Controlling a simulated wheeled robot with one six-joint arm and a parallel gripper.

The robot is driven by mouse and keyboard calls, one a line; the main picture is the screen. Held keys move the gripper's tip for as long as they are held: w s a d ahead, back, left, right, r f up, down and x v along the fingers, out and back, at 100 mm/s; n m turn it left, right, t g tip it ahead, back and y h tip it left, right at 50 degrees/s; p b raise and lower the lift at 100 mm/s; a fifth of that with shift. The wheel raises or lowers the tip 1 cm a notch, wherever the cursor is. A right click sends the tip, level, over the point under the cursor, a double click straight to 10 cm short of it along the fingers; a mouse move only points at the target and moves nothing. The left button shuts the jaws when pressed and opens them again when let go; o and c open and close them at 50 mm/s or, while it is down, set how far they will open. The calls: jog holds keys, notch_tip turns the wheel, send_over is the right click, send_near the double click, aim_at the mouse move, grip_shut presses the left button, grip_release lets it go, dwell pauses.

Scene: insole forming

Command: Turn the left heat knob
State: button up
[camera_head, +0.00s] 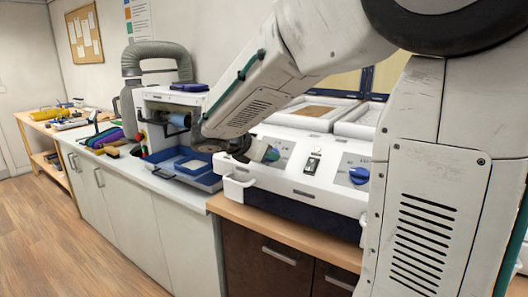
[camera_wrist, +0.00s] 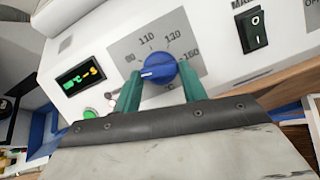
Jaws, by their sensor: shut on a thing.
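The left heat knob (camera_wrist: 157,67) is blue and round, set on a grey dial plate with printed temperature numbers on the white machine front. My gripper (camera_wrist: 160,77) has its two green fingers on either side of the knob, shut on it. The pale pointer line on the knob lies roughly sideways in the wrist view. In the head view, my gripper (camera_head: 264,153) is at the left dial of the machine (camera_head: 307,183), and it largely hides the knob there.
A small display (camera_wrist: 80,78) with green digits and a green button (camera_wrist: 90,113) sit left of the dial. A black rocker switch (camera_wrist: 255,31) is to the right. In the head view, a second blue knob (camera_head: 359,175) is further right. A blue tray (camera_head: 183,168) stands left of the machine.

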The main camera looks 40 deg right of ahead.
jog(key=shift+s+n+t, duration=0.1)
jog(key=shift+n+t, duration=0.4)
jog(key=shift+n, duration=0.9)
jog(key=o, duration=1)
jog(key=v, duration=0.8)
jog(key=shift+d, duration=0.1)
